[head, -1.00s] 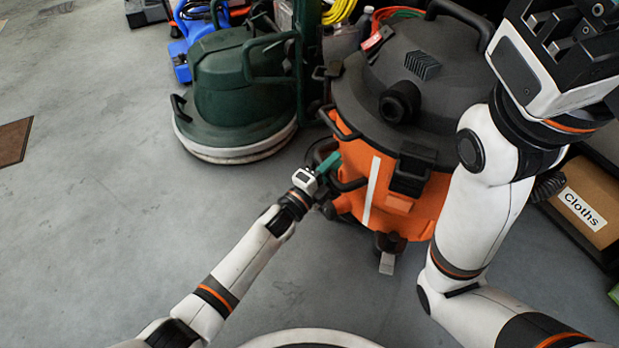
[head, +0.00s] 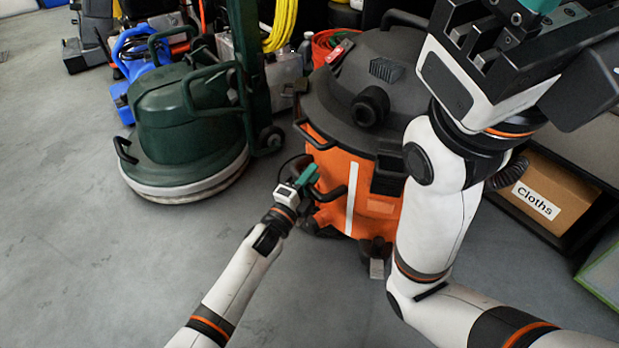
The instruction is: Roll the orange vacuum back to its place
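The orange vacuum (head: 328,178) stands upright on the floor in the middle of the head view. It has an orange drum, a dark grey lid and a white stripe, with a small caster at its front. My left gripper (head: 309,180), with teal fingertips, is at the left front side of the drum, beside a black handle bar. Whether its fingers close around the bar is too small to tell. My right gripper (head: 535,30) is raised large at the upper right; its fingertips are mostly cut off by the frame edge. My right arm hides the vacuum's right side.
A green floor machine (head: 185,128) stands left of the vacuum. A box labelled Cloths (head: 560,185) sits on a low shelf at right. The floor at left is clear.

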